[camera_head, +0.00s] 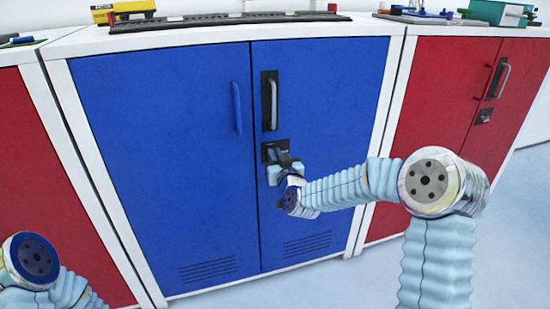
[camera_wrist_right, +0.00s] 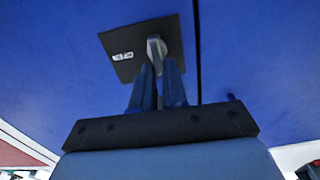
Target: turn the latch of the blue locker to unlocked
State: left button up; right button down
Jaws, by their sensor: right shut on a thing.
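The blue locker (camera_head: 190,130) stands in the middle of the head view with both doors closed. Its latch (camera_head: 275,151) is a dark plate on the right door, below a grey handle (camera_head: 272,101). In the right wrist view the latch plate (camera_wrist_right: 125,57) shows a pale label and a grey knob (camera_wrist_right: 155,46). My right gripper (camera_head: 281,163) is at the latch, and in the wrist view its fingers (camera_wrist_right: 158,82) are shut on the knob. The arm partly hides the latch in the head view. Of my left arm only a part shows at lower left; its gripper is out of view.
Red lockers stand on the left (camera_head: 35,190) and the right (camera_head: 440,95) of the blue one. A yellow case (camera_head: 123,12) and a long dark rail (camera_head: 230,19) lie on top. The floor shows at the lower right.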

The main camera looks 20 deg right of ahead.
pick_arm(q)
notch_tip(320, 180, down, 21)
jog(key=w+a+b, duration=0.1)
jog(key=b, duration=2)
jog(key=shift+a+f, duration=0.2)
jog(key=shift+a, duration=0.15)
pick_arm(e)
jog(key=shift+d+f+m, duration=0.3)
jog(key=shift+m, duration=2.6)
jog(key=shift+d+f+m, duration=0.3)
jog(key=shift+m, duration=2.6)
jog(key=shift+d+f+m, duration=0.3)
jog(key=shift+m, duration=2.6)
jog(key=c, duration=1.2)
grip_release()
jog(key=shift+o, duration=0.2)
